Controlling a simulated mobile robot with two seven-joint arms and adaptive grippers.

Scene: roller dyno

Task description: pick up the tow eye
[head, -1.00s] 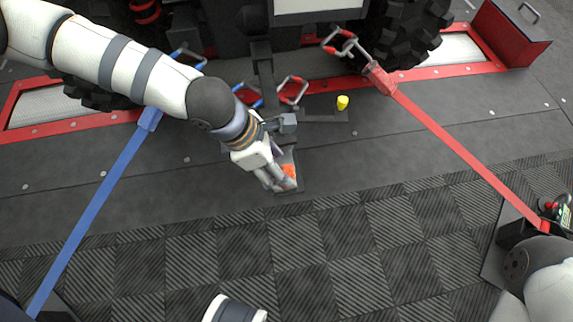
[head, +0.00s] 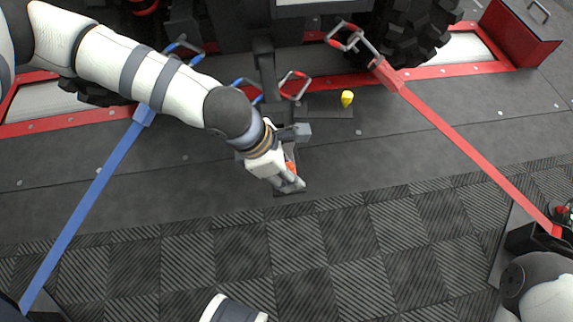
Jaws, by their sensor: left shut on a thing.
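My left gripper (head: 291,184) reaches down over a small dark plate (head: 300,190) on the floor, with its fingers closed. A small orange-red piece (head: 290,166) shows at the fingers. It appears to be the tow eye, held in the gripper, but the fingers and gripper body hide most of it. I cannot tell whether it is clear of the plate. My right gripper is not in view.
A blue strap (head: 90,205) runs at left and a red strap (head: 465,150) at right, both ending in hooks near the vehicle. A yellow piece (head: 347,98) stands on a dark plate.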

